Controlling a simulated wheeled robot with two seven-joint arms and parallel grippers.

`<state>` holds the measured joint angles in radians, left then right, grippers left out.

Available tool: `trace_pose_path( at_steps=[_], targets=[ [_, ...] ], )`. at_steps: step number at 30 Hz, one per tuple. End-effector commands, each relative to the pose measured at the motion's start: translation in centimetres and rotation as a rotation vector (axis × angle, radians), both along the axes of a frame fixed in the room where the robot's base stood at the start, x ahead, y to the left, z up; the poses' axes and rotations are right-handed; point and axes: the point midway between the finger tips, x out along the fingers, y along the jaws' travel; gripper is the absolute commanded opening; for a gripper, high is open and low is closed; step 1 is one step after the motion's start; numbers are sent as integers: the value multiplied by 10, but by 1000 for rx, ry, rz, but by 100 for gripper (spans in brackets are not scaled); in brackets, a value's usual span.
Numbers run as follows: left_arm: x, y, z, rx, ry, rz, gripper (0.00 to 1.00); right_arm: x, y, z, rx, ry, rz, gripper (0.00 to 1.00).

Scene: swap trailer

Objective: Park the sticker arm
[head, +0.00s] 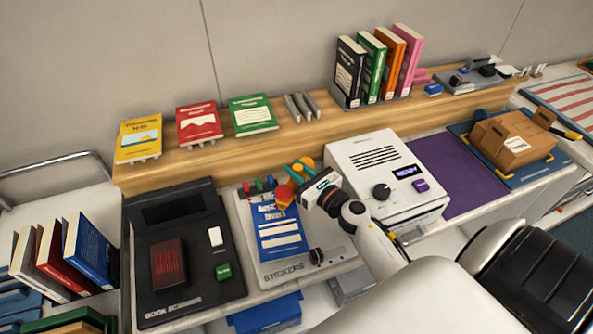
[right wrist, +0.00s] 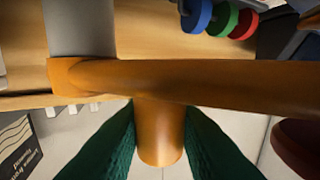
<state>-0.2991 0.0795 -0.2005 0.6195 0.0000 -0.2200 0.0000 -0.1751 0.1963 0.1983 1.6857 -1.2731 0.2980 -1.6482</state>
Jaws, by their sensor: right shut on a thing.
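The sticker station (head: 335,252) is a pale grey plate marked "STICKERS", with a blue book (head: 278,232) lying on it. The orange sticker arm (head: 307,162) shows in part at the plate's back, beside a red and orange piece (head: 285,195) over the book's top edge. In the right wrist view the arm is an orange bar (right wrist: 210,78) with an orange peg (right wrist: 158,130). My right gripper (head: 299,171) is shut on the peg, its green fingers (right wrist: 160,145) on either side. My left gripper is not in view.
Blue, green and red rolls (head: 259,185) stand at the station's back left. A black book scanner (head: 205,275) is to the left. A white machine reading "READY" (head: 372,155) is close on the right. A wooden shelf with books (head: 215,150) runs behind.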

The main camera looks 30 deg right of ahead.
Motion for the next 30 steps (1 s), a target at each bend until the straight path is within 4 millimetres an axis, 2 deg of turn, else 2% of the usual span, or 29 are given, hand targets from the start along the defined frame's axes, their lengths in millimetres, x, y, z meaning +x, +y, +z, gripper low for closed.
trace_pose_path(
  at_steps=[6,7,10,11,21,26,30],
  targets=[
    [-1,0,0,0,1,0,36,0,-1,0,2,0,-2,0],
    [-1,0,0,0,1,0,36,0,0,0,2,0,-2,26],
    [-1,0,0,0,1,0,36,0,0,0,2,0,-2,42],
    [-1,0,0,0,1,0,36,0,0,0,2,0,-2,45],
    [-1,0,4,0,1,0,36,0,-1,6,-1,1,-2,45],
    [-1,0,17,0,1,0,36,0,-1,32,-5,-1,1,45],
    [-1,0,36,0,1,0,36,0,-1,64,-6,0,1,45]
  ],
)
